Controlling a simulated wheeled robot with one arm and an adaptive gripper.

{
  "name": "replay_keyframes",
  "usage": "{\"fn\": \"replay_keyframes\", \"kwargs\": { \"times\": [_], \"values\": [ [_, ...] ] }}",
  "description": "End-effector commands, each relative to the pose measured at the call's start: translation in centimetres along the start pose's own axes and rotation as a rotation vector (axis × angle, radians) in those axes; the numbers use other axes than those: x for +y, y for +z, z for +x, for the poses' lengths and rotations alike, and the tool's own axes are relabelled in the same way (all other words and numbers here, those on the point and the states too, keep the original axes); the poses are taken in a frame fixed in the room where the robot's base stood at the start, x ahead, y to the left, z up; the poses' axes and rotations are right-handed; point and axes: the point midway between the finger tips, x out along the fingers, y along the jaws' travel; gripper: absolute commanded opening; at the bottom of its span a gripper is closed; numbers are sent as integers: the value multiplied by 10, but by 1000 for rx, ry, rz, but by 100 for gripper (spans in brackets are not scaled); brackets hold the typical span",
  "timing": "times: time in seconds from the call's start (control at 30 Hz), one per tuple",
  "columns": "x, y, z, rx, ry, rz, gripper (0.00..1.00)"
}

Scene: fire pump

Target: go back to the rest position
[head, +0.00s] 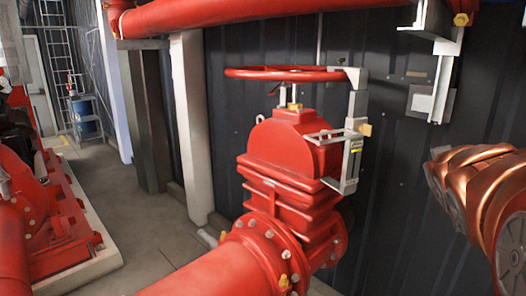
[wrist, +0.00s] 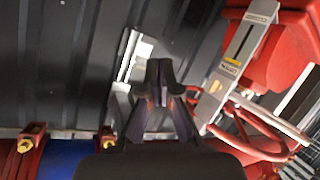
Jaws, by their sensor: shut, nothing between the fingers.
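My gripper (wrist: 160,80) is in the lower middle of the wrist view, with its dark fingers together and nothing between them. Behind it is the dark ribbed wall, and the red valve is to its right. In the head view a copper-coloured link of my arm (head: 480,190) shows at the right edge. The gripper itself is outside the head view.
A red gate valve (head: 290,165) with a handwheel (head: 285,73) stands in the middle, a grey bracket (head: 352,140) beside it. A red pipe (head: 250,18) crosses above. Red pump equipment (head: 50,220) is at left. Floor (head: 130,225) between is clear.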

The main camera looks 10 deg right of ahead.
Motion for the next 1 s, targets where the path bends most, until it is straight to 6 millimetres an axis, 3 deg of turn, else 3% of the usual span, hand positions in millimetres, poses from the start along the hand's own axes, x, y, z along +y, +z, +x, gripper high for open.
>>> {"fn": "replay_keyframes", "kwargs": {
  "times": [0.1,0.27,0.5,0.7,0.8,0.9,1.0],
  "values": [
    [-50,52,-11,-171,-97,19,0],
    [-111,123,-43,-406,-225,12,0],
    [-184,222,-125,-757,-417,-61,0],
    [-215,287,-207,-1022,-556,-163,0],
    [-221,307,-240,-1115,-602,-209,0],
    [-222,318,-260,-1173,-630,-238,0],
    [-223,322,-268,-1195,-640,-250,0]
  ]
}}
